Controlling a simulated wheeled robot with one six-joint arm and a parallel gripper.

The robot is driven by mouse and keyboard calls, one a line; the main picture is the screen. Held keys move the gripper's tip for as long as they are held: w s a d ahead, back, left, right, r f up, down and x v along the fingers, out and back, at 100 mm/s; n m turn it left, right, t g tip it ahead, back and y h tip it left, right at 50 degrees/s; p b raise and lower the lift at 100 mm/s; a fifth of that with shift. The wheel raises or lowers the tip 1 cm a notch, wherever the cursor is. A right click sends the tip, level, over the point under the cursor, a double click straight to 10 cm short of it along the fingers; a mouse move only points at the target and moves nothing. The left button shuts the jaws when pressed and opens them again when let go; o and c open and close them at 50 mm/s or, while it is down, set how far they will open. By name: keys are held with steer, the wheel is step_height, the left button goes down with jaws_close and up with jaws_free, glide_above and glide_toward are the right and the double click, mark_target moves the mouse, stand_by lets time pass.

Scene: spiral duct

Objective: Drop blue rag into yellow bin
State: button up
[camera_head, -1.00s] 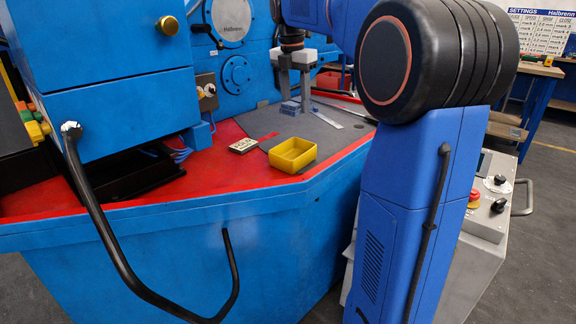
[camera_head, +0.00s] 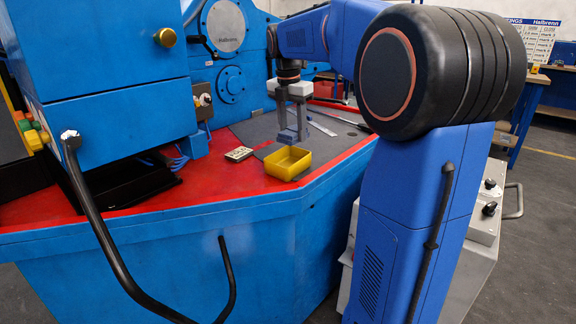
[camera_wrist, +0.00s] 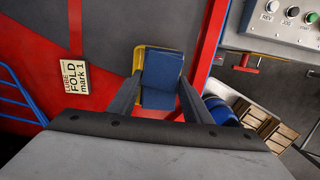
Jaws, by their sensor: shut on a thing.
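The blue rag (camera_head: 288,137) is a small folded block held between the fingers of my gripper (camera_head: 291,130). The wrist view also shows the rag (camera_wrist: 161,80) between the two fingers. The open yellow bin (camera_head: 287,168) sits on the machine's bed near its front edge. In the head view the rag is just above and behind the bin's far rim. In the wrist view the rag covers most of the bin (camera_wrist: 138,58), leaving only its left and top edges showing. I cannot tell exactly how high the rag is above the bin.
A small cream label block (camera_head: 239,154) lies left of the bin. A metal ruler (camera_head: 322,129) lies on the grey mat to the right. A black tray (camera_head: 120,182) lies at left. The blue machine housing (camera_head: 110,60) stands tall at left.

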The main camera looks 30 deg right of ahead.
steer(key=o, duration=1.1)
step_height(320, 180, up, 17)
steer(key=a, duration=0.2)
steer(key=shift+s, duration=0.35)
steer(key=shift+r, duration=0.1)
steer(key=s+a+f+m+t, duration=0.1)
steer(key=s+a+f+m, duration=0.3)
steer(key=s+f+m, duration=0.3)
steer(key=s+a+f+m+t+y, duration=0.1)
steer(key=s+a+f+m, duration=0.4)
steer(key=s+f, duration=0.7)
steer(key=s+a+f+m+t, duration=0.2)
steer(key=s+a+f+m, duration=0.2)
steer(key=s+f+m, duration=0.6)
step_height(320, 180, down, 6)
steer(key=shift+s+a+r, duration=0.25)
